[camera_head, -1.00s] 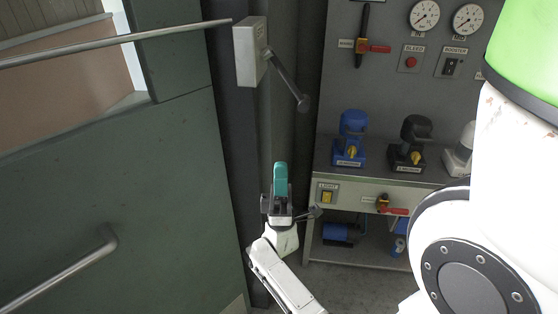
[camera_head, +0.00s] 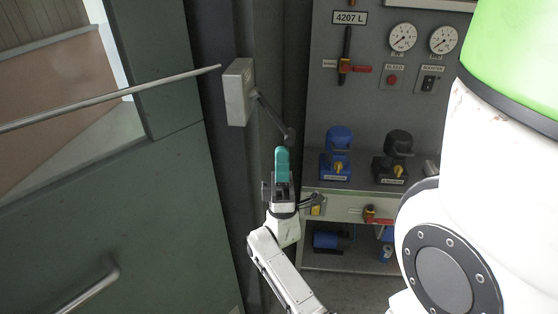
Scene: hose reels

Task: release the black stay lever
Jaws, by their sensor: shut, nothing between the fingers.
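The black stay lever (camera_head: 271,116) slants down and to the right from a grey box (camera_head: 238,91) on the dark post beside the green door. It ends in a round dark knob (camera_head: 289,135). My gripper (camera_head: 282,152) points up, with its teal fingers shut and empty. Its tips appear just below the knob in the picture; I cannot tell whether they touch it. A long metal rod (camera_head: 120,94) runs from the left to near the top of the box.
The green door (camera_head: 110,210) with a bar handle (camera_head: 92,290) fills the left. At the right, a grey panel with gauges (camera_head: 403,37) stands behind a bench with a blue device (camera_head: 336,152) and a black device (camera_head: 396,157). A narrow floor gap shows beside my arm.

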